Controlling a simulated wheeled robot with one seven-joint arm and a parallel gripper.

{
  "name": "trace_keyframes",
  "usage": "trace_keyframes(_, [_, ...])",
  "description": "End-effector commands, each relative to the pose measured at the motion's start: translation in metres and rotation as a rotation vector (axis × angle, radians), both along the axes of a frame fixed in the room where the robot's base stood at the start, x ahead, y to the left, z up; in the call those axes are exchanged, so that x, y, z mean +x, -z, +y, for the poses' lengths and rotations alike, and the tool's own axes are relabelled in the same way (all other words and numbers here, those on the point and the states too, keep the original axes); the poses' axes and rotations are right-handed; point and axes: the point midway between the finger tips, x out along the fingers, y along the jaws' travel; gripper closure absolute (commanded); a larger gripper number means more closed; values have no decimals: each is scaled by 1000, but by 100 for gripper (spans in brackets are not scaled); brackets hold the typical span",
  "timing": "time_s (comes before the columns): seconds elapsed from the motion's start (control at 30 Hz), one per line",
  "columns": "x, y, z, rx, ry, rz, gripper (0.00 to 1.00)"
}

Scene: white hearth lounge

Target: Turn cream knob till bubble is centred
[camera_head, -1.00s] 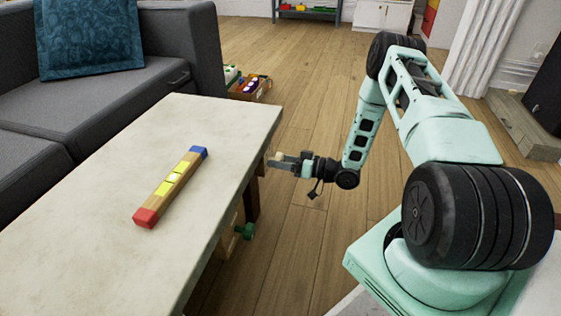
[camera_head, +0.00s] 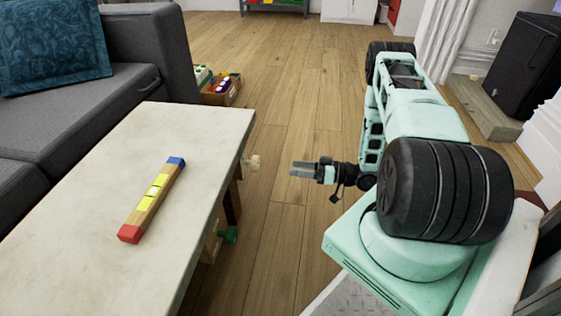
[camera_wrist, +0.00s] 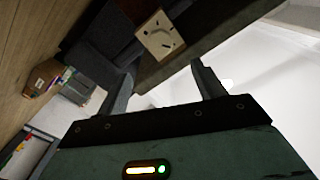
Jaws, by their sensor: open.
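A level (camera_head: 150,205) with a red end, a blue end and yellow sections lies along the pale tabletop (camera_head: 75,235). Its bubble is too small to read. The cream knob (camera_head: 254,161) sticks out from the table's right side, near the far corner. My gripper (camera_head: 292,169) is open and empty to the right of the cream knob, apart from it, with its fingers pointing left. The open fingers also show in the wrist view (camera_wrist: 162,68).
A green knob (camera_head: 230,234) sits lower on the table's side, nearer to me. A grey sofa (camera_head: 95,90) stands at the left, with a wooden box (camera_head: 222,92) of items beside it. Bare wooden floor (camera_head: 290,95) lies open beyond my gripper.

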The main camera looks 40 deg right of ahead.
Motion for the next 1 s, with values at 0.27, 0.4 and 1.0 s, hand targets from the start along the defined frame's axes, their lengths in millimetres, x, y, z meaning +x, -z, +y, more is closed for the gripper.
trace_keyframes(0.27, [-26,-1,-20,0,0,0,31])
trace_keyframes(0.4, [-28,0,-22,1,0,-1,31])
trace_keyframes(1.0, [-24,-2,-22,-17,1,5,31])
